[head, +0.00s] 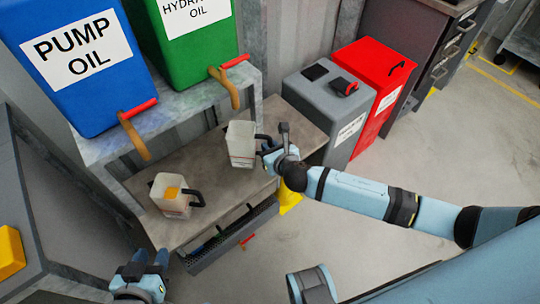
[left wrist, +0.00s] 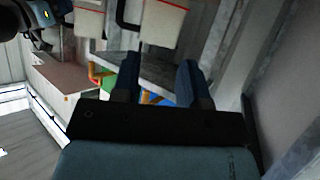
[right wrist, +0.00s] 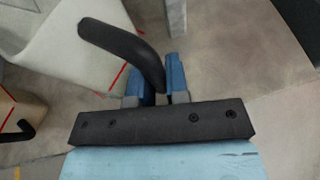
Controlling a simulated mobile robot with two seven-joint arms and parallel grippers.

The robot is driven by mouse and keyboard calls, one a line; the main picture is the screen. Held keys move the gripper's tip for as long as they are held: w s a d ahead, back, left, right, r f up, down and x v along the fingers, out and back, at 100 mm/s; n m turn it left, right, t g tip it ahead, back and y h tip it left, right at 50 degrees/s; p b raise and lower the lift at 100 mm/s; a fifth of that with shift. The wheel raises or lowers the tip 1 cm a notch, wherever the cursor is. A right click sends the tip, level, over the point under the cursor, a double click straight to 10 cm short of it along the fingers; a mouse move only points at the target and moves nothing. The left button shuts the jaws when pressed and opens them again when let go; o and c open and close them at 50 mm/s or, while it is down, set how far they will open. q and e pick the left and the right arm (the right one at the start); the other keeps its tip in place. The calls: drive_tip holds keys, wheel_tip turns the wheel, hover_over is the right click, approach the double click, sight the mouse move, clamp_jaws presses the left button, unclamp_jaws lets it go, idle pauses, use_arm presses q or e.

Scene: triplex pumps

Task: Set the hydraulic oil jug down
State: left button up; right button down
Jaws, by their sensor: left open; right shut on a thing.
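A pale, open-topped jug (head: 241,143) with a dark handle is at the bench's right part, upright or nearly so. I take it as the hydraulic oil jug. My right gripper (head: 268,150) is shut on its handle; in the right wrist view the black handle (right wrist: 120,42) runs down between the fingers (right wrist: 161,78). I cannot tell if its base touches the bench (head: 217,182). A second jug (head: 172,203) with yellow oil stands on the bench's left part. My left gripper (head: 150,262) is open and empty, low in front of the bench.
A blue pump oil container (head: 75,95) and a green hydraulic oil container (head: 200,48), both with red-handled taps, stand on a shelf above the bench. Grey (head: 325,112) and red (head: 378,75) bins stand right of the bench. A dark tray (head: 230,237) sits below its front.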

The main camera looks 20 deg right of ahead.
wheel_tip(320, 180, down, 4)
drive_tip(key=shift+r+b, duration=0.25)
drive_tip(key=shift+b, duration=0.6)
drive_tip(key=c, duration=1.2)
unclamp_jaws()
drive_tip(key=shift+f, duration=0.1)
use_arm(q)
drive_tip(key=shift+d+f, duration=0.1)
drive_tip(key=shift+f, duration=0.05)
use_arm(e)
drive_tip(key=shift+o, duration=0.5)
drive_tip(key=shift+s+d+r, duration=0.1)
drive_tip(key=shift+s+r, duration=0.15)
drive_tip(key=shift+s, duration=0.1)
use_arm(q)
drive_tip(key=p, duration=0.3)
drive_tip(key=shift+a, duration=0.3)
use_arm(e)
drive_tip(key=v, duration=1.1)
drive_tip(key=shift+s, duration=0.15)
